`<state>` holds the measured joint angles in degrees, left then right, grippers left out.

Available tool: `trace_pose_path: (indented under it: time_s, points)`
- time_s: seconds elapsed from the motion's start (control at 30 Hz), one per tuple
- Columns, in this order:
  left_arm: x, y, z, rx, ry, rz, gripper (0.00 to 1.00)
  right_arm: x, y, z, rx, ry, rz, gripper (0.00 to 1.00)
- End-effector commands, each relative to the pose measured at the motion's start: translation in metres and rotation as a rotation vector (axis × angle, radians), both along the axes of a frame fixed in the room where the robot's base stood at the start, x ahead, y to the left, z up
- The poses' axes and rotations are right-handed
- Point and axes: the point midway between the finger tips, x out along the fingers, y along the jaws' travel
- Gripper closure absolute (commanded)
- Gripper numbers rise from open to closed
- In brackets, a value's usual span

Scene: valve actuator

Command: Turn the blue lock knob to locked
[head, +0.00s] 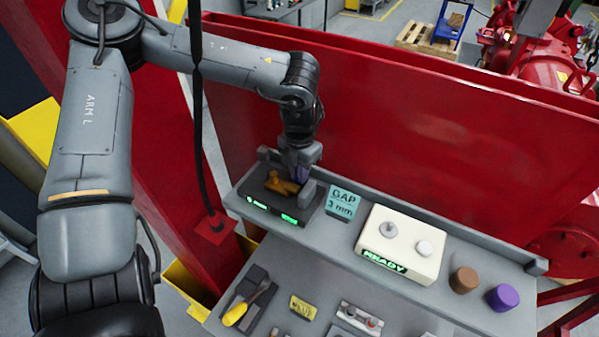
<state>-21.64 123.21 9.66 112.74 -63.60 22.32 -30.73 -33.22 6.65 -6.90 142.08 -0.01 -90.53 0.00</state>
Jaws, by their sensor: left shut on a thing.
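A dark box (262,205) with green lit displays on its front stands at the left end of the upper grey shelf. A brass-coloured part (283,183) sits on top of it. My left gripper (301,178) points down at the right side of this box, right beside the brass part. My right gripper is not in view.
Right of the box stand a teal "GAP 3 mm" sign (342,204), a cream box (402,243) with two knobs and a green "READY" display, a brown cap (464,280) and a purple cap (503,297). A red wall (400,125) rises behind.

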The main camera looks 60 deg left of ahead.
Motion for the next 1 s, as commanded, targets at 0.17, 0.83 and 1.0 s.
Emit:
trace_pose_path:
  time_s: [0.17,0.83,1.0]
  points:
    - [0.001,0.0,-0.001,0.003,-0.002,-0.148,1.0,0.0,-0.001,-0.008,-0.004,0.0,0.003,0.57]
    - [0.001,0.0,0.001,0.001,-0.003,-0.785,1.0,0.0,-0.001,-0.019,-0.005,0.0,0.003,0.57]
    - [0.001,0.0,0.002,0.002,-0.003,-0.947,1.0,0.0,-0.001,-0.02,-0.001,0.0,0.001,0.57]
